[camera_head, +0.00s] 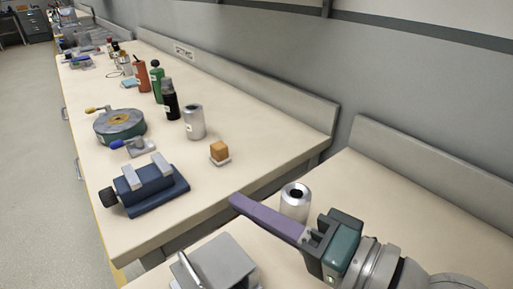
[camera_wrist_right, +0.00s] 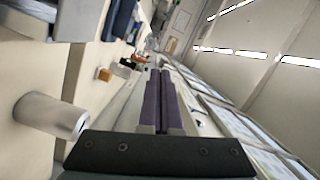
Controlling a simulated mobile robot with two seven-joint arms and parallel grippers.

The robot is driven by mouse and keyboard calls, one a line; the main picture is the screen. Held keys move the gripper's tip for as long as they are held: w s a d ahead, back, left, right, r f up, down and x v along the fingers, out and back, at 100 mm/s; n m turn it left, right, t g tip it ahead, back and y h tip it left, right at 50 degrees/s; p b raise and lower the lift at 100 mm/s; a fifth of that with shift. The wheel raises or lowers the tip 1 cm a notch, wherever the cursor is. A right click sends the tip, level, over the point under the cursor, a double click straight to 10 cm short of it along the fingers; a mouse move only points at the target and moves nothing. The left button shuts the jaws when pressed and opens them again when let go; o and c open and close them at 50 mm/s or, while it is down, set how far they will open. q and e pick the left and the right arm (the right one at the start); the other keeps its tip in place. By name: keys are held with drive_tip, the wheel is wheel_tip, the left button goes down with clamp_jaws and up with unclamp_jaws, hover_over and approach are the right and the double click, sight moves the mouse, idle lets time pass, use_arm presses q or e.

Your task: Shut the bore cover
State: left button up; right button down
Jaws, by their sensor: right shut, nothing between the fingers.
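My right gripper (camera_head: 236,203) reaches in from the lower right with its long purple fingers shut together and empty. In the right wrist view its fingers (camera_wrist_right: 160,90) lie side by side. A silver cylinder (camera_head: 294,206) with a dark round hole in its top stands upright just behind the fingers; a silver cylinder (camera_wrist_right: 45,115) also shows at the left of the wrist view. A grey box (camera_head: 225,260) with a light bar at its left edge is cut off at the bottom. I cannot tell which part is the bore cover. My left gripper is out of view.
The far bench holds a blue vise (camera_head: 145,188), a round turntable (camera_head: 119,125), a silver can (camera_head: 194,123), an orange block (camera_head: 219,150) and several bottles. A gap separates the two benches. The near bench is bare at right, beside the wall.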

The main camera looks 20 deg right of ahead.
drive_tip(key=s+d+r+p, duration=0.1)
drive_tip(key=s+d+r, duration=0.3)
drive_tip(key=s, duration=0.5)
drive_tip(key=a+n+g+h+p, duration=0.2)
drive_tip(key=a+n+g+p, duration=0.15)
drive_tip(key=n, duration=0.25)
drive_tip(key=s+d+r+n+g+h+p, duration=0.35)
drive_tip(key=s+d+g+h, duration=0.4)
drive_tip(key=d, duration=0.25)
use_arm(q)
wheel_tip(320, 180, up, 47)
drive_tip(key=p, duration=3.7)
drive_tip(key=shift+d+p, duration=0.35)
use_arm(e)
wheel_tip(320, 180, up, 37)
drive_tip(key=shift+s+r, duration=0.15)
drive_tip(key=shift+s, duration=0.25)
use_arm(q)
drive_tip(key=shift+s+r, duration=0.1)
use_arm(e)
drive_tip(key=shift+n+y, duration=0.25)
